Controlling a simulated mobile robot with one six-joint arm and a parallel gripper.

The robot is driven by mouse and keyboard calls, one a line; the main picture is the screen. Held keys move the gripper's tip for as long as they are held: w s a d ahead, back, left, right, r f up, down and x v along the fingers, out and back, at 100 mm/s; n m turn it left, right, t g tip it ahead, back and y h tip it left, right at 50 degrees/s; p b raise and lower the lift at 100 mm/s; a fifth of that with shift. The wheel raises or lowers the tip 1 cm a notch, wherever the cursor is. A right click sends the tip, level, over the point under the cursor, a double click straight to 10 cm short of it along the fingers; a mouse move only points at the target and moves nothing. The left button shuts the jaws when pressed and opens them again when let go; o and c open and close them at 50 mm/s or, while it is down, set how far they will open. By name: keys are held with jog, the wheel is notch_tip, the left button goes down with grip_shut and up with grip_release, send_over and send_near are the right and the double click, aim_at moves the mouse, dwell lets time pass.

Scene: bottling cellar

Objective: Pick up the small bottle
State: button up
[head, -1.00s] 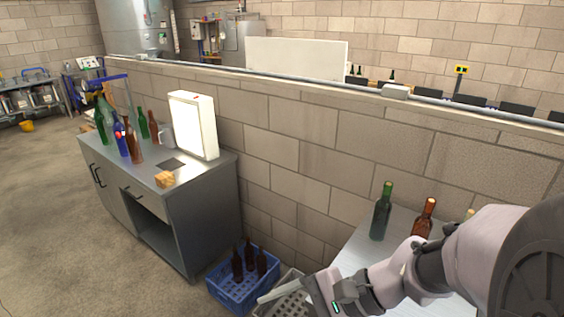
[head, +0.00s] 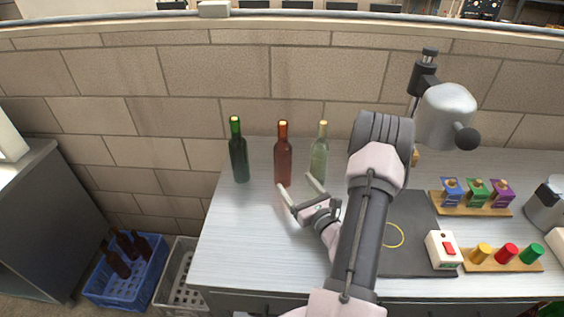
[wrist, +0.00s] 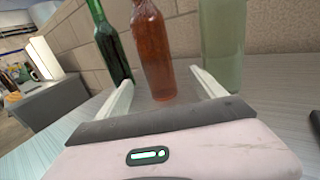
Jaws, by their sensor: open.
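Three bottles stand upright in a row on the pale bench at the wall: a dark green one (head: 239,158), a brown one (head: 283,160) and a pale clear-green one (head: 319,160). They look close in height, so I cannot tell which is the small one. My gripper (head: 296,182) is open and empty, low in front of the brown bottle. In the wrist view, the brown bottle (wrist: 153,52) shows between and beyond the fingers. The green bottle (wrist: 111,45) is to the left, and the clear one (wrist: 221,45) is behind the right finger. Their tops are cut off there.
A blue crate of brown bottles (head: 150,285) and a grey crate (head: 172,290) stand on the floor left. The bench's front left is clear.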

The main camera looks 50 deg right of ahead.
aim_at(278, 162)
jog(key=b+x, duration=0.1)
jog(key=x, duration=0.5)
jog(key=b+x, duration=0.1)
jog(key=x, duration=0.5)
jog(key=shift+a, duration=0.25)
jog(key=shift+r, duration=0.1)
grip_shut()
